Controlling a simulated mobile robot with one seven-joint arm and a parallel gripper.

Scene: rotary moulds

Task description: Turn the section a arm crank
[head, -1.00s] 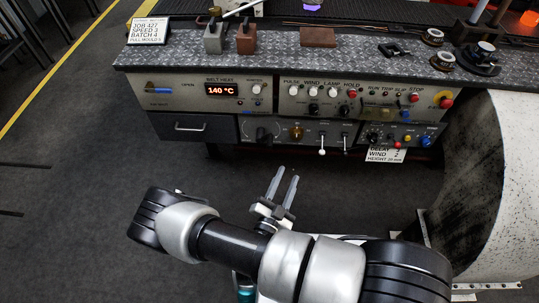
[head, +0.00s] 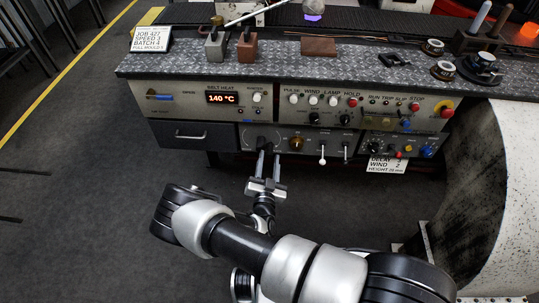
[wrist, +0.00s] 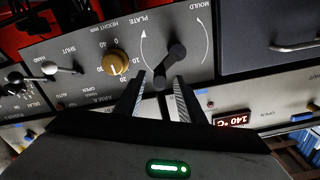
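The black arm crank (wrist: 177,52) is on the grey lower panel in the wrist view. It sits between curved arrows marked PLATE and MOULD, and its arm slants down to a knob end (wrist: 159,80). My gripper (wrist: 159,76) is open, with one fingertip on either side of that end. I cannot tell whether either finger touches it. In the head view my gripper (head: 269,155) is up against the lower panel below the heat display. The crank (head: 262,142) shows there as a small dark shape, partly hidden by the fingers.
A brass height dial (wrist: 116,63) and white-tipped levers (head: 322,161) are close beside the crank. A drawer (head: 194,134) is on its other side. The 140 °C display (head: 228,98) is above. A large pale drum (head: 485,190) stands at right. The floor at left is clear.

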